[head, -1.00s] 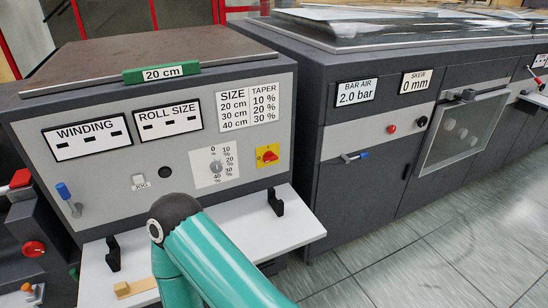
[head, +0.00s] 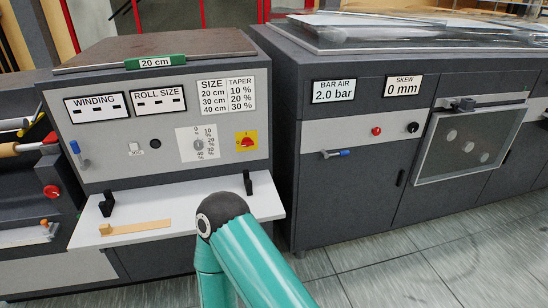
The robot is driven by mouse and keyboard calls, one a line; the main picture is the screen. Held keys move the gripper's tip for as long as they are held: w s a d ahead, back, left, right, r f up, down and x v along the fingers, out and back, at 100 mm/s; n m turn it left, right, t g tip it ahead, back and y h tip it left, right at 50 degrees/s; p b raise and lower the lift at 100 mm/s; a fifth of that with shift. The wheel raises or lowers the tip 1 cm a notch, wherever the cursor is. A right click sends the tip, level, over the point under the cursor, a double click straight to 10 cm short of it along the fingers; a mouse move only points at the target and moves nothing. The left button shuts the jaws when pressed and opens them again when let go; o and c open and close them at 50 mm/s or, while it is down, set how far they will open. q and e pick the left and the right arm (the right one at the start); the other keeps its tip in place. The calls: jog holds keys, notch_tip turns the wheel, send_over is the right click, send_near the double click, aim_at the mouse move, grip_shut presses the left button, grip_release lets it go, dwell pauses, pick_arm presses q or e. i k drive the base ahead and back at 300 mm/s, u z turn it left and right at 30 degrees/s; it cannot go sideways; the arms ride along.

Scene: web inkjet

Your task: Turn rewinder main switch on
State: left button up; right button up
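The rewinder main switch (head: 246,141) is a red rotary knob on a yellow square plate, at the right of the rewinder's grey front panel (head: 100,165). The knob is too small to tell its setting. The winding display (head: 97,106) and roll size display (head: 159,101) show only dashes. A teal arm link of mine stands in front of the rewinder's shelf, below the switch and apart from it. Neither of my grippers is in view.
A white shelf (head: 185,212) with black brackets and a wooden piece (head: 135,228) juts out under the panel. A taper dial (head: 198,145) sits left of the switch. A dark cabinet (head: 345,195) stands to the right. The tiled floor (head: 430,260) in front is open.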

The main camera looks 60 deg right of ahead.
aim_at(247, 142)
jog(key=z, duration=0.75)
jog(key=i, duration=0.85)
jog(key=z, duration=0.3)
